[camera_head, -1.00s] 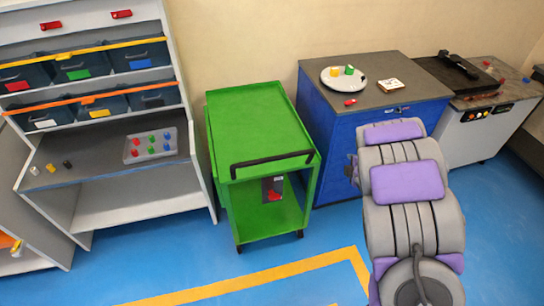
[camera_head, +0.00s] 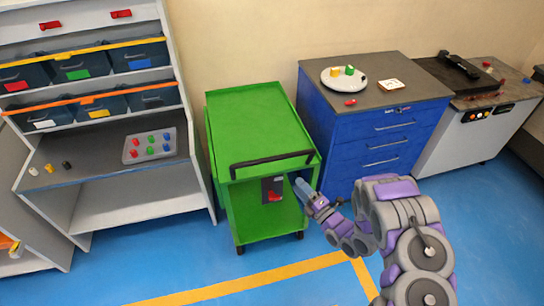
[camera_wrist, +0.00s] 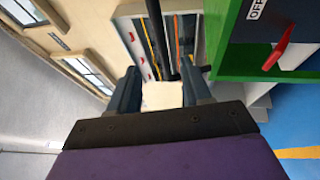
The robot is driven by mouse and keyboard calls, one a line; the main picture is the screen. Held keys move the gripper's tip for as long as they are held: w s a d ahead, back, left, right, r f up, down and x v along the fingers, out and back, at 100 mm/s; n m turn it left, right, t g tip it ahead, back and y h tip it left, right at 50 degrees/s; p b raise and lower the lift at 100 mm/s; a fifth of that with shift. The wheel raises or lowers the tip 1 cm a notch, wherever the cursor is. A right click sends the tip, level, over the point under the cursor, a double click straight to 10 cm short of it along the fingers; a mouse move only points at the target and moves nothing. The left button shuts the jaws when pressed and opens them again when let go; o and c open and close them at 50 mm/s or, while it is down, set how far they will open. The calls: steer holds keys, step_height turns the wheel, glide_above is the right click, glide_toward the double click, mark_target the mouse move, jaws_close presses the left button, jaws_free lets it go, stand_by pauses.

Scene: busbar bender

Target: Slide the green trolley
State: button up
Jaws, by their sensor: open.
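The green trolley (camera_head: 262,125) stands on the blue floor between the shelf unit and the blue cabinet, with a black push handle (camera_head: 272,162) along its front top edge. A dark panel with a red switch (camera_head: 273,190) is on its front. In the wrist view the red switch (camera_wrist: 278,50) shows at the upper right beside an "OFF" label. The black handle bar (camera_wrist: 158,45) runs up the middle of the wrist view, beyond and between the fingers. My gripper (camera_wrist: 161,88) is open, close in front of the trolley's right front side, and nothing shows held in it.
The blue cabinet (camera_head: 375,150) with a plate (camera_head: 343,79) on top stands close to the trolley's right. A grey shelf unit (camera_head: 130,210) with bins is on the left. The floor in front (camera_head: 180,270) is clear, with a yellow line.

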steer(key=b+x, duration=0.4)
steer(key=x, duration=1.3)
steer(key=shift+f, duration=0.15)
jaws_close()
